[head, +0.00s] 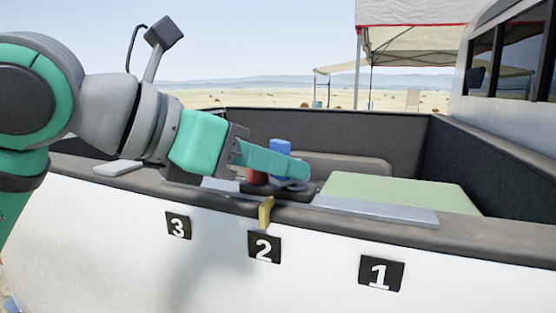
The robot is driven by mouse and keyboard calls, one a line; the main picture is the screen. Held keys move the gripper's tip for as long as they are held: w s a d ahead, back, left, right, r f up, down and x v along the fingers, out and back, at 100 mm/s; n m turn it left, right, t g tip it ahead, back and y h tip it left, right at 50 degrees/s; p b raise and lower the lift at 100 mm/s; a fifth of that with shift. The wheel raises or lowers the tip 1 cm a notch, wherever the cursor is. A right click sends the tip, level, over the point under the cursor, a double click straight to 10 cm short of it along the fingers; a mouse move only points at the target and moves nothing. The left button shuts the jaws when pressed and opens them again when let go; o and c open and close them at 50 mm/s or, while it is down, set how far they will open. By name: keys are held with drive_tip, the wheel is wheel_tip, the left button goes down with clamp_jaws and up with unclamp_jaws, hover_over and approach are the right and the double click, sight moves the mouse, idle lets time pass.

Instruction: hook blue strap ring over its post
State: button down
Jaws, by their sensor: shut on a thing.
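My gripper (300,170) reaches in from the left with teal fingers low over the truck bed's side wall. It is shut on what looks like the strap ring (292,185), a small grey flat piece at the fingertips, mostly hidden by them. No blue strap can be made out on it. A blue upright cylinder (281,146), which looks like the blue post, stands just behind the fingers, its lower part hidden. I cannot tell whether the ring is around the post. A red post (257,178) stands to its left, partly covered by the fingers. Both rise from a dark base (310,187).
A yellow strap or hook (266,212) hangs over the wall edge above label 2 (264,247). A grey metal strip (380,210) lies along the rim. A pale green panel (400,190) lies in the bed.

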drive_tip(key=shift+f, duration=0.2)
drive_tip(key=c, duration=1.4)
unclamp_jaws()
